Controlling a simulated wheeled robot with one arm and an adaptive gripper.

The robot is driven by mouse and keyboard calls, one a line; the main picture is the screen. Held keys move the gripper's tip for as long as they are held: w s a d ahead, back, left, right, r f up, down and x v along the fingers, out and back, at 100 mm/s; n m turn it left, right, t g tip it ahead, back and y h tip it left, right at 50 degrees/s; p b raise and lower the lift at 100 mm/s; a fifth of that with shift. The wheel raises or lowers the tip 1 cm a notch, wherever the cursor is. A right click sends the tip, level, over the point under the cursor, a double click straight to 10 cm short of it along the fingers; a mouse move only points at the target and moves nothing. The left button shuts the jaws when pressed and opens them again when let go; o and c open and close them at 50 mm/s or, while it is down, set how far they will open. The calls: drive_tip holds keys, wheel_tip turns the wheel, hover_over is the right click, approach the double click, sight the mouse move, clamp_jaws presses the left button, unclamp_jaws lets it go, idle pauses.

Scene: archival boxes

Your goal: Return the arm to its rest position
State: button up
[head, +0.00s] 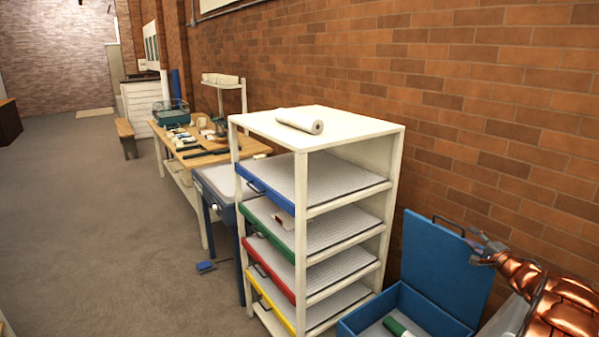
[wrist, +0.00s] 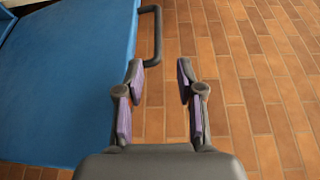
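My copper-coloured arm (head: 560,310) reaches in from the right edge of the head view. My gripper (head: 478,252) is beside the raised lid of the blue archival box (head: 445,268), near the lid's dark handle. In the wrist view, my gripper (wrist: 160,75) is open, with a clear gap between its purple-padded fingers and nothing held. The blue lid (wrist: 75,85) fills the left of that view, and its handle (wrist: 158,35) stands just left of and beyond the fingers, apart from them. A green roll (head: 396,327) lies inside the open box.
A white shelf rack (head: 352,124) with blue, green, red and yellow fronted trays stands left of the box. A white roll (head: 300,121) lies on its top. A brick wall (head: 500,95) runs close behind. A wooden workbench (head: 190,152) is further back; the floor at left is open.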

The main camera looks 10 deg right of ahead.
drive_tip(key=a+r+n+g+h, duration=0.3)
drive_tip(key=a+r+g+h, duration=0.25)
drive_tip(key=a+r, duration=0.65)
drive_tip(key=s+a+f+n+g+y, duration=0.25)
drive_tip(key=s+a+n+g, duration=0.55)
drive_tip(key=s+a, duration=1.7)
drive_tip(key=s+a+f+n+g, duration=0.1)
drive_tip(key=s+a, duration=0.3)
drive_tip(key=s, duration=0.5)
drive_tip(key=s+a+f+n+g+y, duration=0.1)
drive_tip(key=s+a+n+g, duration=0.2)
drive_tip(key=s, duration=0.6)
drive_tip(key=s+a+f+n+g+y, duration=0.1)
drive_tip(key=s+a+n+g, duration=0.1)
drive_tip(key=s+a, duration=0.4)
drive_tip(key=s, duration=0.4)
drive_tip(key=shift+a+f+n, duration=0.25)
drive_tip(key=shift+f+n, duration=0.05)
drive_tip(key=shift+n, duration=0.1)
drive_tip(key=shift+s+d, duration=0.1)
